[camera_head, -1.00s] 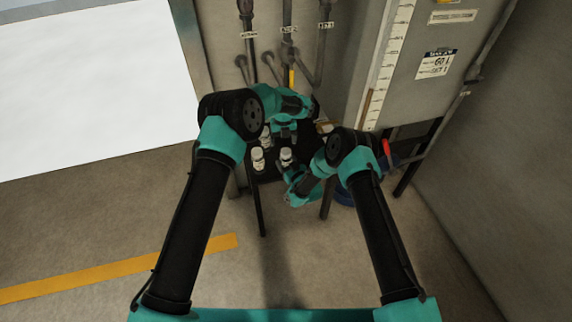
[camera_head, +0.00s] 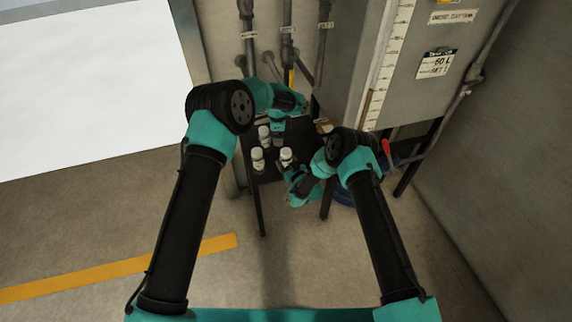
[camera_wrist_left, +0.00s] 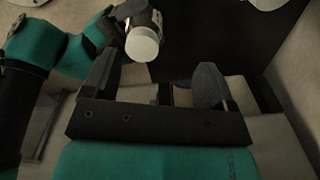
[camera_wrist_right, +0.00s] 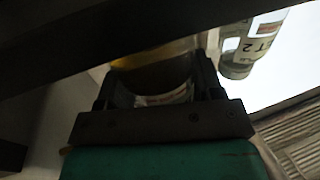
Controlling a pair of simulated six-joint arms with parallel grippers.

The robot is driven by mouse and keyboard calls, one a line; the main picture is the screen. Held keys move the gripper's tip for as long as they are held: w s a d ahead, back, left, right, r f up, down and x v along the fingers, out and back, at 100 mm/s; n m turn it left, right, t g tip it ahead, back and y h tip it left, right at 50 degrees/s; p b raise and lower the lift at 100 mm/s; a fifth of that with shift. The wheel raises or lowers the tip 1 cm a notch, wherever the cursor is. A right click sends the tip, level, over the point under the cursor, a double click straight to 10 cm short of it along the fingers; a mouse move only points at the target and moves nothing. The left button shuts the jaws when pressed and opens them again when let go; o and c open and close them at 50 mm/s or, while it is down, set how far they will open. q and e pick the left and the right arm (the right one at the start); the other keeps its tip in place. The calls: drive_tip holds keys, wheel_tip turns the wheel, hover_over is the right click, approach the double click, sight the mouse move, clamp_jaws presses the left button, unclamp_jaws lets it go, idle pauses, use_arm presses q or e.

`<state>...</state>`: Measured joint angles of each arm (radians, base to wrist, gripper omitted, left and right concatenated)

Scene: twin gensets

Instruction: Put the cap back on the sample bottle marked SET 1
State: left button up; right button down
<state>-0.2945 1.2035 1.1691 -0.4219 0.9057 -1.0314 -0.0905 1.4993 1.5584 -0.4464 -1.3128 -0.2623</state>
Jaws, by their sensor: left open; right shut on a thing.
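In the head view a small white-topped bottle (camera_head: 286,156) stands at the tip of my right gripper (camera_head: 290,172). In the right wrist view, my right gripper (camera_wrist_right: 157,90) is shut on a pale labelled bottle (camera_wrist_right: 155,97); I cannot read its label. My left gripper (camera_head: 279,136) is over the back of the dark stand, its fingertips hard to see. In the left wrist view, my left gripper (camera_wrist_left: 155,82) is open and empty, and a white-ended bottle (camera_wrist_left: 142,42) shows beyond its fingers. I cannot make out a loose cap.
Two other white bottles, one in front (camera_head: 257,160) and one behind (camera_head: 264,136), stand on the dark stand (camera_head: 268,172). A bottle marked SET 2 (camera_wrist_right: 250,47) is beside my right gripper. Pipes (camera_head: 287,40) and a grey cabinet (camera_head: 420,90) close in the back and right.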

sight(286, 151)
use_arm(q)
drive_tip(key=s+d+r+n, duration=0.1)
drive_tip(key=r+n, duration=0.1)
drive_tip(key=n, duration=0.9)
drive_tip(key=s+d+r+n+t, duration=0.1)
drive_tip(key=s+d+r+n, duration=0.1)
drive_tip(key=n, duration=0.8)
drive_tip(key=shift+s+d+r+n+y, duration=0.2)
drive_tip(key=shift+s+r+n+y, duration=0.15)
drive_tip(key=shift+r, duration=0.25)
drive_tip(key=shift+f, duration=0.15)
drive_tip(key=f, duration=0.4)
drive_tip(key=w+f, duration=0.1)
drive_tip(key=f, duration=0.6)
drive_tip(key=shift+w+a+f, duration=0.25)
drive_tip(key=shift+f, duration=0.1)
drive_tip(key=shift+c, duration=0.4)
